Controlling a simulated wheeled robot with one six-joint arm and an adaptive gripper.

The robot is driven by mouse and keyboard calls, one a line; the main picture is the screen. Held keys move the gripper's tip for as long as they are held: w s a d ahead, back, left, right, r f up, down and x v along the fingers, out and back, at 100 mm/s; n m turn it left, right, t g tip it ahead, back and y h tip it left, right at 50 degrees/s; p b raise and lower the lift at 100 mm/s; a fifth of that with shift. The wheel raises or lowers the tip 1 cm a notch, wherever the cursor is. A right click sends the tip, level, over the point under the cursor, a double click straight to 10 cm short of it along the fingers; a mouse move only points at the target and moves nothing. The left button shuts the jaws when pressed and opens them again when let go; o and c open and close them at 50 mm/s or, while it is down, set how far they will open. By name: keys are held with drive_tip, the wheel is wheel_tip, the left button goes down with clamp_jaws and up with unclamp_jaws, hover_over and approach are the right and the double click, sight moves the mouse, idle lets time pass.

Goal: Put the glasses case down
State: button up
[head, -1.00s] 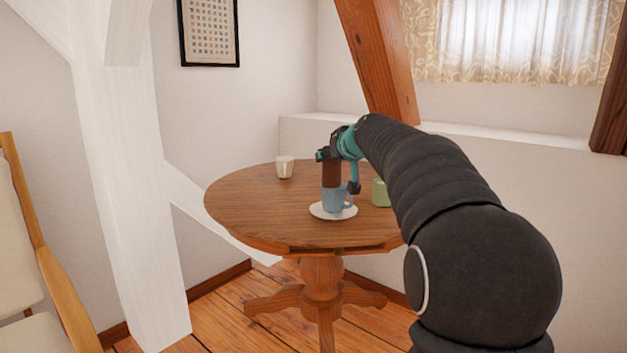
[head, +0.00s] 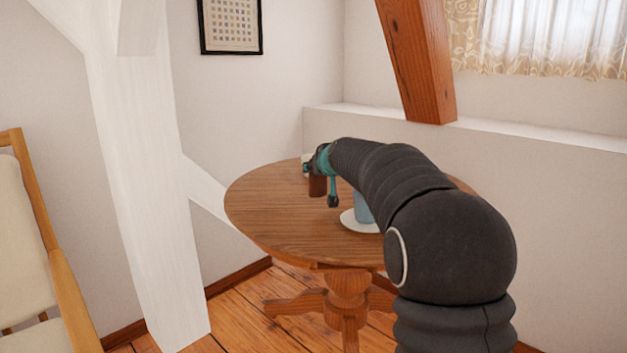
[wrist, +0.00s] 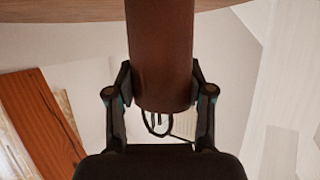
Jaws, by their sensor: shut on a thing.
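The brown glasses case (head: 317,187) is in my gripper (head: 321,178), over the left part of the round wooden table (head: 270,215). In the wrist view the case (wrist: 160,50) stands between the two dark fingers (wrist: 159,93) as a dark brown upright shape. The gripper is shut on it. The case is to the left of the blue mug. I cannot tell whether its lower end touches the tabletop.
A blue mug (head: 363,208) stands on a white saucer (head: 351,221), partly hidden by my arm. The table's front left is bare. A white timber post (head: 140,170) and a chair (head: 40,230) are on the left. A wooden beam (head: 418,60) slants behind the table.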

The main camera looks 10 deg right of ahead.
sight(314, 183)
drive_tip(key=shift+w+a+f, duration=0.45)
drive_tip(key=shift+a, duration=0.2)
drive_tip(key=shift+f+b, duration=0.75)
drive_tip(key=shift+f, duration=1.3)
drive_tip(key=shift+f, duration=0.15)
drive_tip(key=o, duration=1.1)
drive_tip(key=shift+o, duration=0.3)
